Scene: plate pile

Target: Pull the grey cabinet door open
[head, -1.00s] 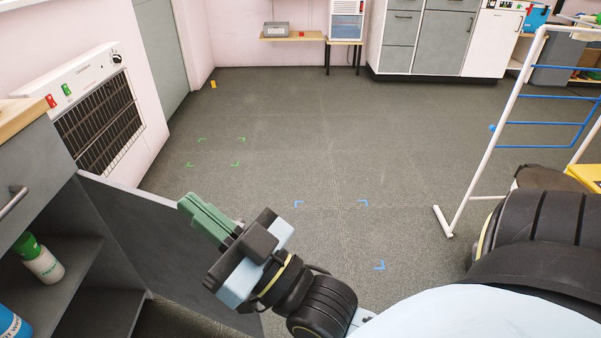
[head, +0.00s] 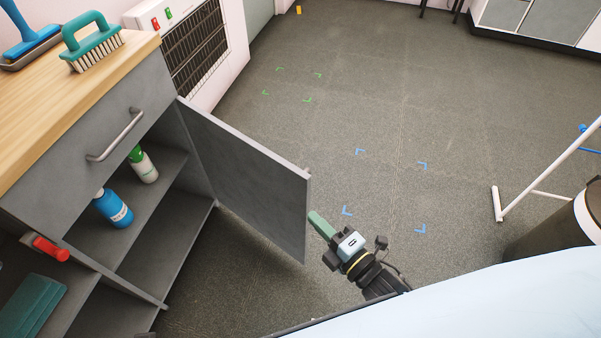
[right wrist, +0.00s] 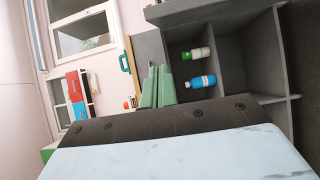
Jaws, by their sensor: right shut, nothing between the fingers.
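The grey cabinet door (head: 255,180) stands wide open in the head view, swung out from the cabinet (head: 70,140). Shelves show inside, with a green-capped white bottle (head: 145,168) and a blue bottle (head: 112,210). My right gripper (head: 318,224) has green fingers and is shut and empty. In the picture it is just right of the door's free edge; I see no hold on the door. Its fingers (right wrist: 158,88) also show in the right wrist view, in front of the open cabinet. My left gripper is not in view.
A teal brush (head: 92,42) and a blue tool (head: 28,42) lie on the wooden top. A red-handled item (head: 48,248) shows at lower left. A white pipe frame (head: 497,203) stands at right. The floor beyond the door is clear.

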